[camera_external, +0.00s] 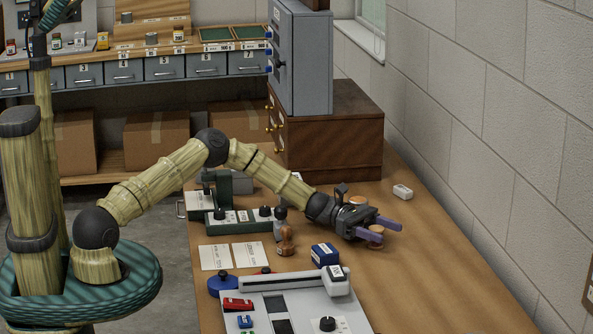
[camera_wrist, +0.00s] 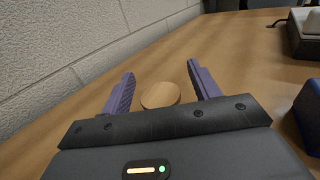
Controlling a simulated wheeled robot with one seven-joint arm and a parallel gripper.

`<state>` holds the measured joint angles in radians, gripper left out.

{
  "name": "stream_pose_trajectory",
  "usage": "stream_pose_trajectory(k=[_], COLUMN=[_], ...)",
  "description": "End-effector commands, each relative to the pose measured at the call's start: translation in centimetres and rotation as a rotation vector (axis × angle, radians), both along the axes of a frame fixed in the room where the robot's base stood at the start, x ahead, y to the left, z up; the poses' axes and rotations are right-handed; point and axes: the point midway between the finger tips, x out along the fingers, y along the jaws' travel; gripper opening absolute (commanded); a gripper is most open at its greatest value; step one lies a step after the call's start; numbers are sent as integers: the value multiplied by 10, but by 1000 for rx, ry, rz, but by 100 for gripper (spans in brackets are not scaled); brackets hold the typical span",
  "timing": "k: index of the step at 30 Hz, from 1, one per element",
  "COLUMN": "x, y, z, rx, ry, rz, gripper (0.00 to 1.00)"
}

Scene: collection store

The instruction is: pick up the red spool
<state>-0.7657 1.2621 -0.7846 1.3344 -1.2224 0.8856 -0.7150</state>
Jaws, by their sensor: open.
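A short round piece with a flat wooden top (camera_wrist: 160,95) stands on the table between my fingers in the wrist view. In the external view it shows as a reddish-brown round piece (camera_external: 376,237), partly hidden by a finger. It looks like the spool, but its side colour is hard to make out. My gripper (camera_external: 391,233) is open and low over the table, with one purple finger on each side of the piece. In the wrist view my gripper (camera_wrist: 160,70) shows gaps between both fingers and the piece.
A dark blue box (camera_external: 325,255) stands near my gripper, left of it. A small white block (camera_external: 402,191) lies by the wall. The table to the right is clear.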

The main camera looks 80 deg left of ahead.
Motion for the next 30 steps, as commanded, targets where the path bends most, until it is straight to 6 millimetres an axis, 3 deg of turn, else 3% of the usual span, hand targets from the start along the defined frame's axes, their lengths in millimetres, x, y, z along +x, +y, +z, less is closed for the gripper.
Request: stream_pose_trajectory(k=[17,25,30], x=[2,2,2], y=[-2,-2,-2], z=[0,0,0], rx=[0,0,0], ry=[0,0,0], rz=[1,1,1], gripper=[61,14,13])
